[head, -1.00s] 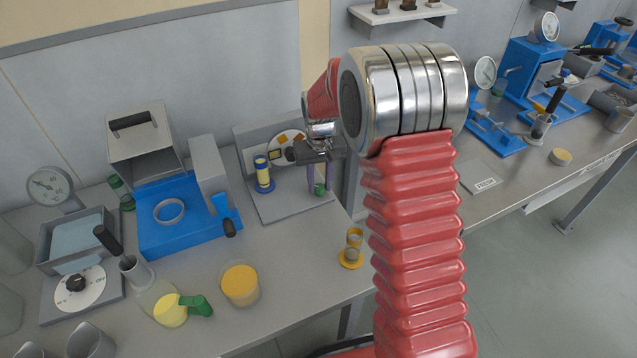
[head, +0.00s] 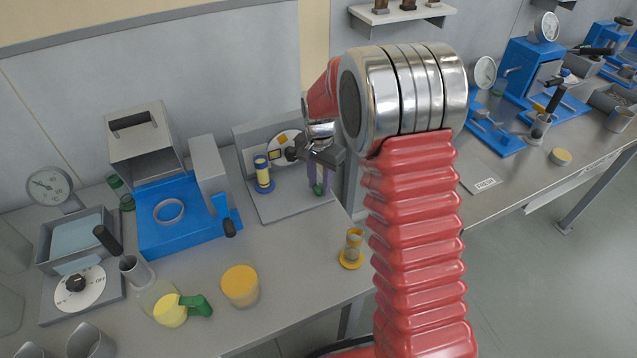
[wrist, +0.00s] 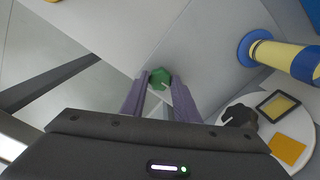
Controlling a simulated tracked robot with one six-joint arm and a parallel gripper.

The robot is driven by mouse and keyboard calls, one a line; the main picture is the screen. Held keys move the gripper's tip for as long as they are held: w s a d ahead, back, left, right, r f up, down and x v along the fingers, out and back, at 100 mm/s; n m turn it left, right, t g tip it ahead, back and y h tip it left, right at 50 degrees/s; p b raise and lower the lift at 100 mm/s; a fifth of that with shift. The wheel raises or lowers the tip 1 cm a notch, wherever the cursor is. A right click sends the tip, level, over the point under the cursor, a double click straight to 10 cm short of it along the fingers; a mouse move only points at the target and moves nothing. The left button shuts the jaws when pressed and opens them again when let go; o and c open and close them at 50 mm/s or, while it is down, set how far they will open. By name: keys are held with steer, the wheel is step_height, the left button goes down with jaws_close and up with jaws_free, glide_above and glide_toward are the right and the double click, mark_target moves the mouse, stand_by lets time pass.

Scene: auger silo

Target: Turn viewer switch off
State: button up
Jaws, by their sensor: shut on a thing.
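The viewer is a grey stand (head: 262,192) with a white disc (head: 283,140) and a blue-and-yellow cylinder (head: 263,174). A small green knob (head: 318,190), which looks like its switch, sits at the stand's lower right. My gripper (head: 319,184) reaches down to this knob with its purple fingers on either side of it. In the wrist view the green knob (wrist: 160,78) lies between the tips of my gripper (wrist: 158,84), which is shut on it. The knob's markings cannot be read.
In the wrist view the cylinder (wrist: 285,57) and disc (wrist: 287,143) are close on the right. An hourglass (head: 352,247) stands near the bench edge. A blue device (head: 180,235) is to the left. A separate black dial (head: 75,284) marked OFF is at far left.

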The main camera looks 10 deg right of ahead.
mark_target(319, 187)
steer(key=shift+o, duration=0.2)
steer(key=shift+s+m, duration=0.1)
steer(key=shift+m, duration=0.3)
steer(key=shift+c, duration=0.2)
steer(key=o, duration=1.1)
step_height(319, 187, up, 14)
steer(key=shift+f, duration=0.15)
